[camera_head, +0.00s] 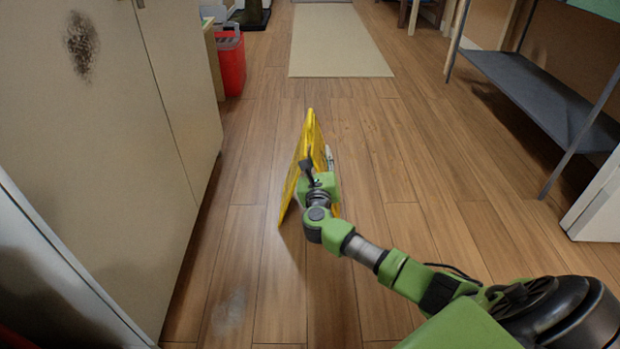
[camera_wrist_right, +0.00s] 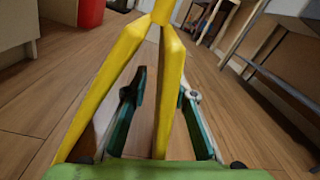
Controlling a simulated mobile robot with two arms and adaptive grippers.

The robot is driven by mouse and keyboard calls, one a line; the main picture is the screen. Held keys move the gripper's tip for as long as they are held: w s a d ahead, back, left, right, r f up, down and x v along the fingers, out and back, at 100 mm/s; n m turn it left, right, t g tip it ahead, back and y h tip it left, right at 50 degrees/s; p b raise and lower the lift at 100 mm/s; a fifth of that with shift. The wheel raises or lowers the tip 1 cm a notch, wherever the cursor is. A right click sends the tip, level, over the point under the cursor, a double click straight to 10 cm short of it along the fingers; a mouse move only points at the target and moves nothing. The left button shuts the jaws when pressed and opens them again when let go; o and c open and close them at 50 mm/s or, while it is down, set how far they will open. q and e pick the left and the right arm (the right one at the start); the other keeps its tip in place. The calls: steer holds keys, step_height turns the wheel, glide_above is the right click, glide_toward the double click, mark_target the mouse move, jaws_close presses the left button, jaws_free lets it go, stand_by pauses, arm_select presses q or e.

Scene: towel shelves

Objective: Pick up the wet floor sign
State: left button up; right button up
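The yellow wet floor sign (camera_head: 302,150) stands upright on the wooden floor, its two panels spread like a tent. My right gripper (camera_head: 318,160) is at the sign, low over the floor. In the right wrist view the sign (camera_wrist_right: 112,80) shows edge-on, its panels meeting at the top. There my right gripper (camera_wrist_right: 162,84) has its fingers apart, one on each side of the right-hand panel. The left panel is outside the fingers. I cannot tell whether a finger touches the panel. My left gripper is not in view.
A beige cabinet (camera_head: 110,150) stands close on the left, with a red bin (camera_head: 231,65) beyond it. A pale rug (camera_head: 338,42) lies ahead. A grey metal shelf (camera_head: 535,90) stands on the right. The floor around the sign is clear.

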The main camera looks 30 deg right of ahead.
steer(key=shift+w+d, duration=0.2)
steer(key=shift+w, duration=0.1)
steer(key=shift+c, duration=0.4)
jaws_close()
steer(key=shift+r, duration=0.2)
